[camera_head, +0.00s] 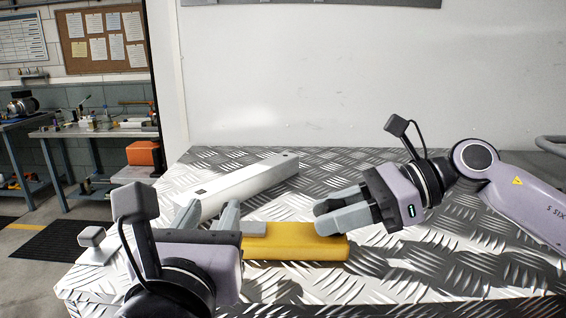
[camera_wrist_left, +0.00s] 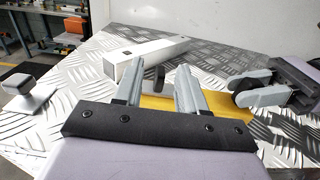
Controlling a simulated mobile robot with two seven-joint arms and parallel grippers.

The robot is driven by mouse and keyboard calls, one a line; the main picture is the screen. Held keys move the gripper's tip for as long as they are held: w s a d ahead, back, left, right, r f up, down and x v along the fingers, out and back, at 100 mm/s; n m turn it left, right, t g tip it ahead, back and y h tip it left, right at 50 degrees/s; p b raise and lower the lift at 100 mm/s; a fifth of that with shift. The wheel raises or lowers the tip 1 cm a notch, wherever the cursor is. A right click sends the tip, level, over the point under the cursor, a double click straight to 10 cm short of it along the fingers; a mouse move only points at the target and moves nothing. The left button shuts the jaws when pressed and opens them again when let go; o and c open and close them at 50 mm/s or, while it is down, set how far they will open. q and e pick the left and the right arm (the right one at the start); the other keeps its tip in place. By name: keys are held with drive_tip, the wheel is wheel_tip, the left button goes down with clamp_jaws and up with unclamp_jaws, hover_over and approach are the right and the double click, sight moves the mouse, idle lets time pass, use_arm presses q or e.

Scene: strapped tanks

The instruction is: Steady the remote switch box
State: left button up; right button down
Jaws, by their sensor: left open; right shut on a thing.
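The yellow box, which I take for the remote switch box (camera_head: 298,247), lies on the tread-plate top near the middle of the head view. Its yellow side also shows behind my left fingers in the left wrist view (camera_wrist_left: 208,107). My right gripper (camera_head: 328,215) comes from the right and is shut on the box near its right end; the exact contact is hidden. My left gripper (camera_head: 208,216) is open at the box's left end, its fingers apart.
A long white beam (camera_head: 238,184) lies behind the box on the tread plate (camera_head: 440,190). A small grey knob on a plate (camera_wrist_left: 20,82) stands at the left edge. A white wall (camera_head: 330,80) closes off the back.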

use_arm(q)
wheel_tip(320, 180, up, 6)
drive_tip(key=shift+f, duration=0.1)
idle(0.5)
use_arm(e)
drive_tip(key=c, duration=0.7)
unclamp_jaws()
drive_tip(key=v, duration=1.2)
drive_tip(key=shift+r, duration=4)
